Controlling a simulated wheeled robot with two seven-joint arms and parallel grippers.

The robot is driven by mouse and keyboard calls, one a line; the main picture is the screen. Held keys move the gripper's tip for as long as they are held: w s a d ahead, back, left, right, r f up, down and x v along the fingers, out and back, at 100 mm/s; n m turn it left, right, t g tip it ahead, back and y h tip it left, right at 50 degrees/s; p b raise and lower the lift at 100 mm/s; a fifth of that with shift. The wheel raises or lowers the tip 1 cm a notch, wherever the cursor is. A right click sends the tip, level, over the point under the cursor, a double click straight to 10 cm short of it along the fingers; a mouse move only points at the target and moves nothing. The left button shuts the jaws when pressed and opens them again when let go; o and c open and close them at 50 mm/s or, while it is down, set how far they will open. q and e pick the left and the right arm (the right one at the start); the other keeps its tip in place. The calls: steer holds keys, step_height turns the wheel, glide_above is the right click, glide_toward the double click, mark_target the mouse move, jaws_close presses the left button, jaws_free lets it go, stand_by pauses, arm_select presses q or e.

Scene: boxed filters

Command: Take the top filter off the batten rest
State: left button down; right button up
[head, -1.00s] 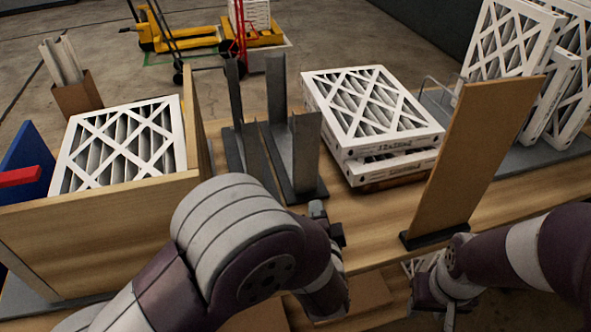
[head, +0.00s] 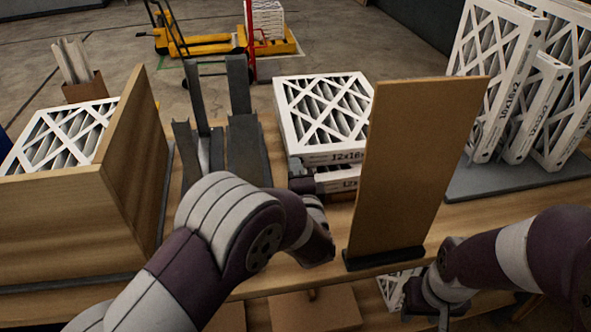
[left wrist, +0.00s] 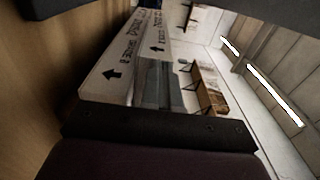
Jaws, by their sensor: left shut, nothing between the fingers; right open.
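The top filter (head: 325,110), white-framed with a lattice face, lies flat on another filter (head: 338,179) beyond the upright brown board. The batten rest beneath them is mostly hidden. My left gripper (head: 300,176) is shut and empty at the stack's near left corner, beside the lower filter's end; contact cannot be told. In the left wrist view the printed edges of the two filters (left wrist: 122,60) show close ahead, with black arrows. My right gripper (head: 424,296) is open, low at the front, right of the board's foot, away from the stack.
The upright brown board (head: 415,165) hides the stack's right side. Grey metal stands (head: 245,150) are left of it. A wooden box (head: 135,175) holds a filter at left. Upright filters (head: 510,85) stand on a grey base at right. More filter lattice shows below the table front.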

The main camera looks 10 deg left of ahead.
arm_select(q)
steer(key=shift+w+a+r, duration=0.1)
steer(key=shift+w, duration=0.1)
steer(key=shift+p+x, duration=0.6)
steer(key=shift+x, duration=0.55)
steer(key=shift+a, duration=0.1)
